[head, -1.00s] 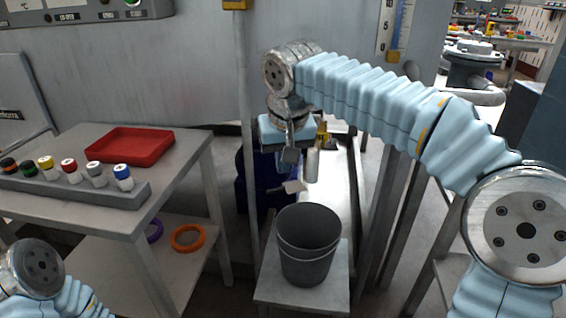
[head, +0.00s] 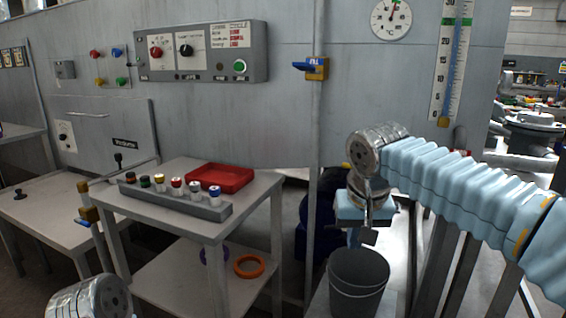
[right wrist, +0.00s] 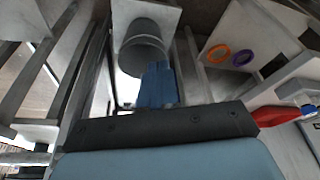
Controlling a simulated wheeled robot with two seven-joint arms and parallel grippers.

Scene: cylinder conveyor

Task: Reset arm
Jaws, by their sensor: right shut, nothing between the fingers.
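My right gripper (head: 366,238) hangs from the light-blue sleeved right arm in the head view. It points down, just above the dark grey bucket (head: 358,283), and partly overlaps it in the picture. In the right wrist view the shut blue fingers (right wrist: 157,85) show with the bucket (right wrist: 145,48) beyond them. Nothing shows between the fingers. Only a round metal joint of my left arm shows at the lower left of the head view; its gripper is out of frame.
A grey table (head: 150,213) to the left carries a red tray (head: 220,178) and a grey rack (head: 178,200) with several coloured-cap cylinders. An orange ring (head: 249,266) and a purple ring (head: 207,256) lie on its lower shelf. A control panel (head: 200,52) is on the wall behind.

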